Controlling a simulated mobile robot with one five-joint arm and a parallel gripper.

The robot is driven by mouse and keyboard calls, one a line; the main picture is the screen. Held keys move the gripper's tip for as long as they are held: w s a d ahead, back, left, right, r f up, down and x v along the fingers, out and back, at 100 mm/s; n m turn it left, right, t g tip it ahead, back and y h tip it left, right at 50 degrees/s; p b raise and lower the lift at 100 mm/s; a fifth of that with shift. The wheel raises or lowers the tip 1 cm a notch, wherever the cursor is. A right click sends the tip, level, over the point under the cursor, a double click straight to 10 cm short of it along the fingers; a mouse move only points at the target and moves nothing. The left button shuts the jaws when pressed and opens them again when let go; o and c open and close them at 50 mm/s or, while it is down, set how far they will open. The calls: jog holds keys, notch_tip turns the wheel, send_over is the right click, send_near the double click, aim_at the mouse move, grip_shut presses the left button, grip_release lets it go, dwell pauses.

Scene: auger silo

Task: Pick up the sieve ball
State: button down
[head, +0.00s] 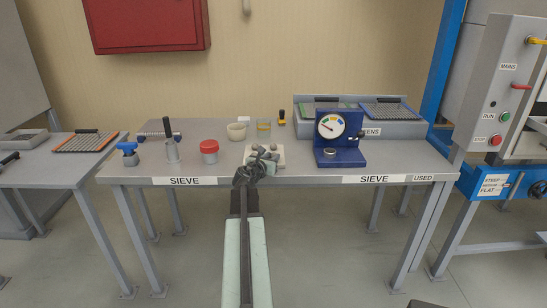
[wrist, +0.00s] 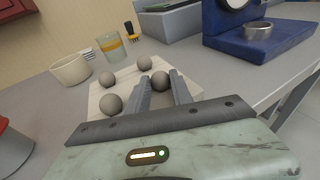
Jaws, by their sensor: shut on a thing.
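A grey sieve ball (wrist: 160,81) sits between the two fingertips of my gripper (wrist: 161,85) in the wrist view, with a finger on each side. My gripper is shut on it. Other grey balls stand on the pale tray (wrist: 96,92): one at the back (wrist: 144,63), one at the left (wrist: 107,79) and one at the front left (wrist: 111,103). In the head view my gripper (head: 262,160) reaches over the tray's front and hides part of it. Whether the held ball touches the tray is hard to tell.
On the table a red-lidded jar (head: 209,151), a beige bowl (head: 236,131) and a glass with a yellow band (head: 263,128) stand left of and behind the tray. A blue dial gauge (head: 340,140) stands close on the right. A screen rack (head: 400,130) is behind it.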

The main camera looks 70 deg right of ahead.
jog(key=shift+r, duration=0.1)
notch_tip(320, 180, up, 15)
jog(key=p, duration=1.5)
jog(key=shift+w, duration=0.1)
